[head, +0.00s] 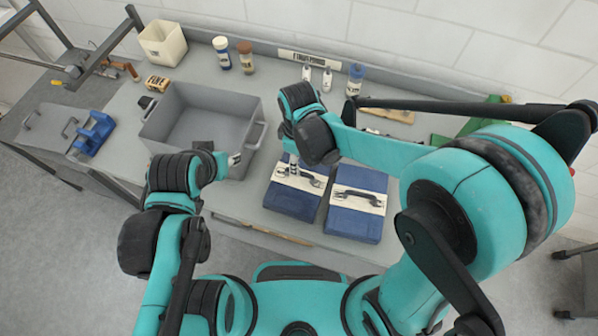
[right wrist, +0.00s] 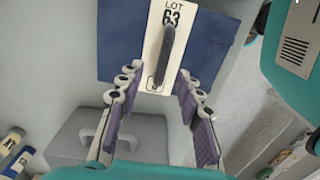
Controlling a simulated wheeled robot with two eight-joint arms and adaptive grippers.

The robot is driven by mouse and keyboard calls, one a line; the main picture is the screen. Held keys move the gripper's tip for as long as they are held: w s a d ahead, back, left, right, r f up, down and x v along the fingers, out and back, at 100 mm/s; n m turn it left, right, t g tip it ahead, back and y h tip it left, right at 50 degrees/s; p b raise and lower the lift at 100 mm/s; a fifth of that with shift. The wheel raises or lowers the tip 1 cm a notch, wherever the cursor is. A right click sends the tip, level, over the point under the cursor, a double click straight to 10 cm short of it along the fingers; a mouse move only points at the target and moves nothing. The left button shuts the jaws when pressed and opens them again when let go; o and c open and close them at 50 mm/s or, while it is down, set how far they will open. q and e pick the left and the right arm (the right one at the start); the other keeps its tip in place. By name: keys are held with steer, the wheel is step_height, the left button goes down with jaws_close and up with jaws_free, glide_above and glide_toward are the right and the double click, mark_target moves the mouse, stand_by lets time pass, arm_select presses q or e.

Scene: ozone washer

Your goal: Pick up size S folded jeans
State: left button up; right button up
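Two folded blue jeans with white bands and dark handles lie side by side on the grey table: the left jeans (head: 290,202) and the right jeans (head: 354,221). My right gripper (head: 293,167) is over the far part of the left jeans. In the right wrist view its fingers (right wrist: 157,82) are apart, with nothing between them. Folded jeans (right wrist: 122,40) with a band reading "LOT 63" lie beyond the fingertips. No size letter is readable. My left gripper (head: 236,160) is beside the grey bin, apart from the jeans; its fingers are too small to judge.
A grey open bin (head: 165,132) stands left of the jeans. A cream bin (head: 162,43), brown and white jars (head: 246,57), a blue-labelled bottle (head: 355,80) and small bottles line the back wall. A blue object (head: 94,133) sits at far left.

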mark_target(300, 179)
steer(key=f, duration=0.3)
steer(key=f+b, duration=0.1)
steer(key=f, duration=0.2)
steer(key=shift+s+d, duration=0.15)
steer(key=shift+s, duration=0.05)
jaws_close()
